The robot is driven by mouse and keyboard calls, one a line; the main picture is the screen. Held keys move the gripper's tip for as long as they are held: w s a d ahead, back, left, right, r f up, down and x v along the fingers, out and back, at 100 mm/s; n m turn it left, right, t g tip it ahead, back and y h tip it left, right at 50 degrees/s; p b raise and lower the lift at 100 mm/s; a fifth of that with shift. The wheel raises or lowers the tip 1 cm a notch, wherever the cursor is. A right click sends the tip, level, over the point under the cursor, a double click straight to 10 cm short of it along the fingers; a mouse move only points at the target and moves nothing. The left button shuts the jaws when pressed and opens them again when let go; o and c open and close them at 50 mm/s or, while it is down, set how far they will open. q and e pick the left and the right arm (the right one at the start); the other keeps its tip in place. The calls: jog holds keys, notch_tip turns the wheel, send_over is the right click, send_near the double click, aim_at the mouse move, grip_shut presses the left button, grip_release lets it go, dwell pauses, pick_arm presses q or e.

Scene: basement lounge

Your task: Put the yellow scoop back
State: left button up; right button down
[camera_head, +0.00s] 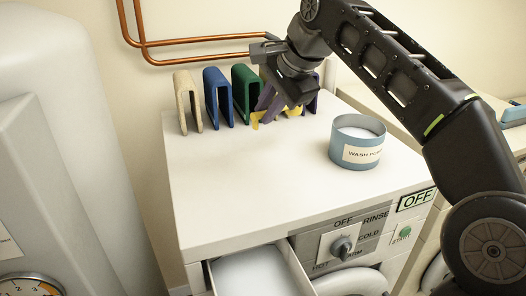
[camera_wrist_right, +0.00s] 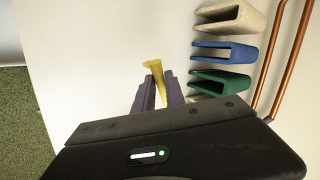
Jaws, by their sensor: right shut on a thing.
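The yellow scoop (camera_wrist_right: 154,68) is held between the purple fingers of my right gripper (camera_wrist_right: 158,88) in the wrist view. Its far end sticks out past the fingertips. In the head view my right gripper (camera_head: 268,104) is low over the back of the washing machine top (camera_head: 245,180), just in front of the row of holders. My left gripper is not in view.
A blue wash powder tub (camera_head: 358,142) is at the right. The front left of the top is clear. An open drawer (camera_head: 258,276) is below.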

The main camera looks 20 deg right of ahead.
jog(key=f, duration=0.1)
jog(key=f+b, duration=0.1)
jog(key=f, duration=0.3)
jog(key=shift+s+d, duration=0.1)
jog(key=shift+s, duration=0.15)
jog(key=shift+f, duration=0.35)
jog(key=shift+f+b, duration=0.1)
jog(key=shift+b, duration=0.2)
jog(key=shift+f+b, duration=0.35)
jog(key=shift+f, duration=1.65)
jog(key=shift+f, duration=0.1)
jog(key=c, duration=1.4)
grip_release()
